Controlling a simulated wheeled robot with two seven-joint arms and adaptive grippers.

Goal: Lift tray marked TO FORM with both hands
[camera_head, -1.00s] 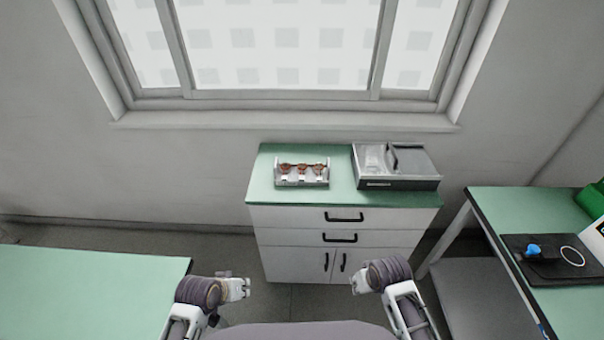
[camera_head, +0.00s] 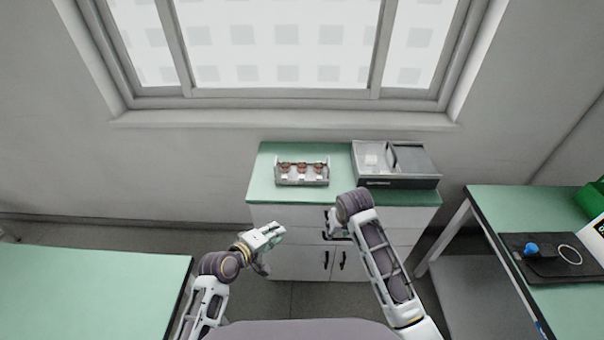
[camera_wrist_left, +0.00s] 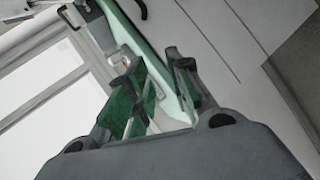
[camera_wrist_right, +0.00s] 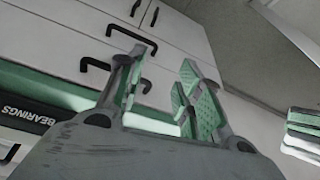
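A small clear-grey tray (camera_head: 290,183) with three copper-coloured parts (camera_head: 302,168) sits on the green top of the cabinet, towards its left. Its marking is too small to read. My left gripper (camera_head: 279,232) is in front of the cabinet, below the tray and apart from it. In the left wrist view its green-padded fingers (camera_wrist_left: 160,85) are spread and empty. My right gripper (camera_head: 329,222) is in front of the drawers, partly hidden by its own wrist. In the right wrist view its fingers (camera_wrist_right: 160,88) are spread and empty.
A larger grey box (camera_head: 398,184) stands right of the tray; its front reads BEARINGS in the right wrist view (camera_wrist_right: 28,115). The cabinet (camera_head: 300,262) has black handles. Green tables stand at left (camera_head: 90,290) and right (camera_head: 500,210). A window is behind.

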